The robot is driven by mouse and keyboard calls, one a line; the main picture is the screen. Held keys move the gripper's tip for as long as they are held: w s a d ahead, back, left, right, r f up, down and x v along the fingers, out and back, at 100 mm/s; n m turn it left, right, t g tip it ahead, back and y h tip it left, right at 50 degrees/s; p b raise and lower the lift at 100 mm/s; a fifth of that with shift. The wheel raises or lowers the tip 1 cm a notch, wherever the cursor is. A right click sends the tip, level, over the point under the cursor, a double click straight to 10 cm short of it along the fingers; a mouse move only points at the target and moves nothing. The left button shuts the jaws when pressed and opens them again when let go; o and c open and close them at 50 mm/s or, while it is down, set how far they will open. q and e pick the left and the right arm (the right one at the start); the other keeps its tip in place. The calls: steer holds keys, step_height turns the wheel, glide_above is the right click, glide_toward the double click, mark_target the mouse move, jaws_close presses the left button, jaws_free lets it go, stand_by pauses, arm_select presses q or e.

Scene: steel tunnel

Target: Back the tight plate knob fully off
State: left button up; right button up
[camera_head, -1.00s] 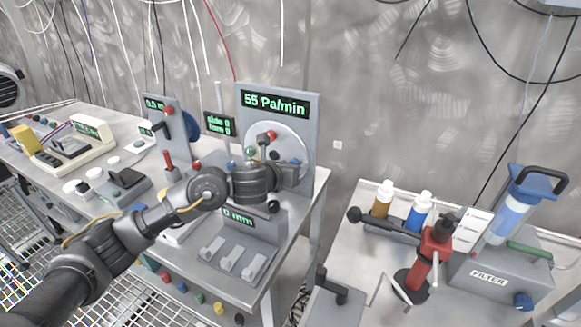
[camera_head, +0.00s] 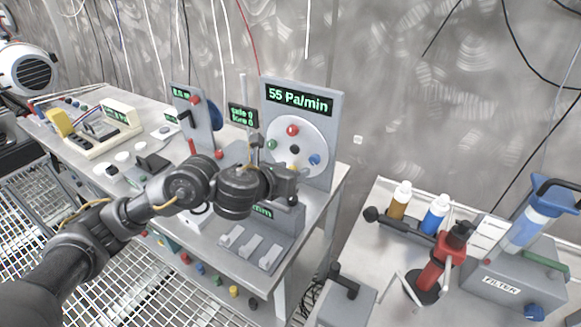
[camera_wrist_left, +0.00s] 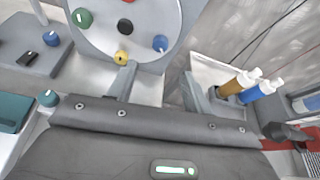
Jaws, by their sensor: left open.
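A round pale plate (camera_head: 318,142) stands upright on a grey panel under a "55 Pa/min" display (camera_head: 299,99). It carries a red knob (camera_head: 292,130), a green knob (camera_head: 271,145), a blue knob (camera_head: 314,160) and a black centre (camera_head: 294,150). A yellow knob (camera_wrist_left: 122,57) shows low on the plate in the left wrist view. I cannot tell which knob is tight. My left gripper (camera_head: 290,182) is in front of the plate's lower edge. In the wrist view its jaws (camera_wrist_left: 158,85) are apart and empty, the left fingertip close below the yellow knob. My right gripper is out of view.
A block with pale levers (camera_head: 250,246) sits below my left wrist. A smaller panel with a blue disc (camera_head: 215,135) stands to the left. Bottles (camera_head: 436,212), a red tool (camera_head: 436,265) and a filter box (camera_head: 500,278) occupy the right bench. A gap separates the benches.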

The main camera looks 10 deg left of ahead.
mark_target(312, 161)
arm_select(q)
steer(key=w+d+f+n+h+p, duration=0.1)
steer(key=w+n+p, duration=0.1)
steer(key=p, duration=0.1)
steer(key=w+d+f+n+h+p, duration=0.1)
steer(key=w+n+p, duration=0.1)
steer(key=w+p, duration=0.1)
steer(key=w+d+f+n+g+h+p, duration=0.1)
steer(key=w+f+n+h+p, duration=0.1)
steer(key=p, duration=0.3)
steer(key=shift+w+d, duration=0.1)
steer(key=shift+w, duration=0.65)
steer(key=shift+p+x, duration=0.3)
steer(key=shift+x, duration=0.6)
